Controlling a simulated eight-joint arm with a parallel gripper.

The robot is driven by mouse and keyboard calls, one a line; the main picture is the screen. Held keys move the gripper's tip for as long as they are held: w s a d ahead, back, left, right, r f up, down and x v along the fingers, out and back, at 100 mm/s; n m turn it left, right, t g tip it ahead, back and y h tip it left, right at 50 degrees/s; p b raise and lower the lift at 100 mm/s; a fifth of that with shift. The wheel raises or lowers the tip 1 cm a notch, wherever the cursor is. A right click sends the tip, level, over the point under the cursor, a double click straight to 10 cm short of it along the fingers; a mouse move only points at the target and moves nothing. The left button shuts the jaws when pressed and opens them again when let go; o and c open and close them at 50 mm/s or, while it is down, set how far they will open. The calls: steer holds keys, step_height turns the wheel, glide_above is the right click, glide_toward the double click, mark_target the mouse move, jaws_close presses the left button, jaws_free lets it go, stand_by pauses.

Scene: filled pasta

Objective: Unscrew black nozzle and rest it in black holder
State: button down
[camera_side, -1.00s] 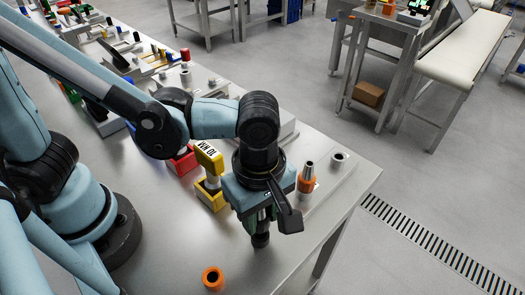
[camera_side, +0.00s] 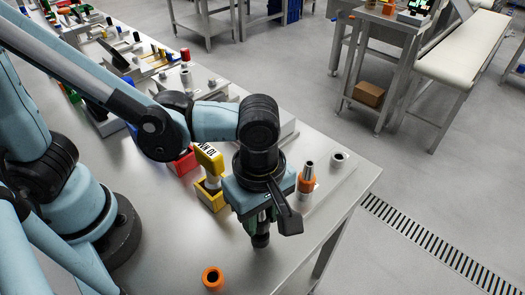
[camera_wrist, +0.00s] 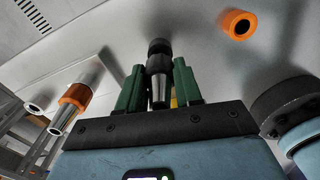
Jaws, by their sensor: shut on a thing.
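My gripper (camera_wrist: 158,88) is shut on the black nozzle (camera_wrist: 158,48), which has a black collar and a tapered grey metal part between the green fingers. In the side view my gripper (camera_side: 259,220) points down, and the black end of the nozzle (camera_side: 261,240) shows below the fingers. It appears to be above the table; its exact height cannot be told. I cannot pick out the black holder in either view.
An orange ring-shaped holder (camera_side: 212,278) stands empty at the table's front, also in the wrist view (camera_wrist: 238,24). An orange-banded nozzle (camera_side: 307,178) stands upright to the right, near an empty silver socket (camera_side: 339,160). Yellow (camera_side: 213,198) and red (camera_side: 183,162) bins lie behind my gripper.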

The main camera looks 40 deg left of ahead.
steer(key=shift+f, duration=1.35)
stand_by(0.7)
steer(key=shift+c, duration=2.2)
jaws_free()
steer(key=shift+r, duration=3.55)
step_height(320, 180, up, 12)
steer(key=w+a+f+m+t, duration=0.2)
steer(key=a+m, duration=0.3)
steer(key=a, duration=0.2)
steer(key=w+a+f+m+t, duration=0.2)
steer(key=a+f+m, duration=0.1)
steer(key=a+m, duration=0.2)
steer(key=w+a+f+m+t, duration=0.3)
steer(key=a+m, duration=0.3)
steer(key=a, duration=0.3)
steer(key=shift+a, duration=0.3)
